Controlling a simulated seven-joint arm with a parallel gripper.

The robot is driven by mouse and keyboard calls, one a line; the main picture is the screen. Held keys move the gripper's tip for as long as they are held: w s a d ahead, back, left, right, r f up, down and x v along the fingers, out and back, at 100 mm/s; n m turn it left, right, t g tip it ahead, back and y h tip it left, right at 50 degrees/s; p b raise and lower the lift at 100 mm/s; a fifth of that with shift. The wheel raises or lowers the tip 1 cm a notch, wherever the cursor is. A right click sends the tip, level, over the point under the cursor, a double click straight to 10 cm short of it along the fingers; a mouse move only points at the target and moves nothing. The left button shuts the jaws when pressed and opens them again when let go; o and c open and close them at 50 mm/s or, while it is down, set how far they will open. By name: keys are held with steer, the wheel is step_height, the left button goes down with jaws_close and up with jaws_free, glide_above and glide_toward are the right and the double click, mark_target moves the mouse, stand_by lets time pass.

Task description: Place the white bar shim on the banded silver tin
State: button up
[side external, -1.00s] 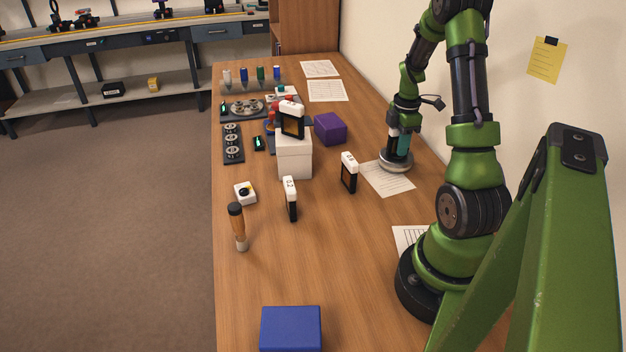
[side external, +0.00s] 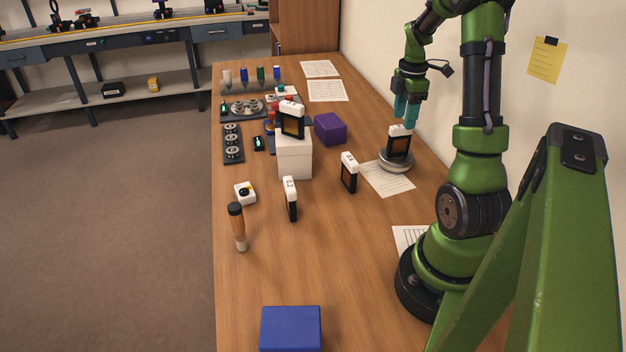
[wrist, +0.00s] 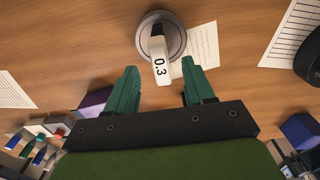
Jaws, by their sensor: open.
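A white-topped shim with a black lower frame (side external: 398,143) stands upright on the round silver tin (side external: 396,164) at the right of the bench. In the wrist view the same shim (wrist: 160,62) shows its white top marked "0.3", over the grey tin (wrist: 178,42). My gripper (side external: 405,108), with teal fingers, is open and empty above the shim, apart from it. In the wrist view the open fingers (wrist: 160,77) have a clear gap between them. The tin's banding is too small to make out.
Similar white-topped pieces stand on the bench (side external: 349,172), (side external: 290,198) and on a white box (side external: 294,160). A purple box (side external: 330,128) is behind, a blue box (side external: 291,328) in front. Paper (side external: 388,180) lies by the tin.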

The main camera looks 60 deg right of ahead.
step_height(320, 180, up, 3)
steer(key=shift+w+a+r, duration=0.1)
steer(key=w+a+r+m+t, duration=0.2)
steer(key=w+a+r+m, duration=0.15)
steer(key=a, duration=0.55)
steer(key=w+a+r+m+t, duration=0.1)
steer(key=w+a+r+m, duration=0.2)
steer(key=a, duration=0.5)
steer(key=s+a+m+t+y, duration=0.1)
steer(key=s+a+m+t, duration=0.1)
steer(key=a, duration=0.8)
steer(key=s+a+r+m+t+y, duration=0.1)
steer(key=a+m, duration=0.3)
steer(key=a, duration=0.6)
steer(key=shift+s+r+t, duration=0.25)
steer(key=shift+s+t, duration=0.35)
steer(key=shift+s, duration=0.15)
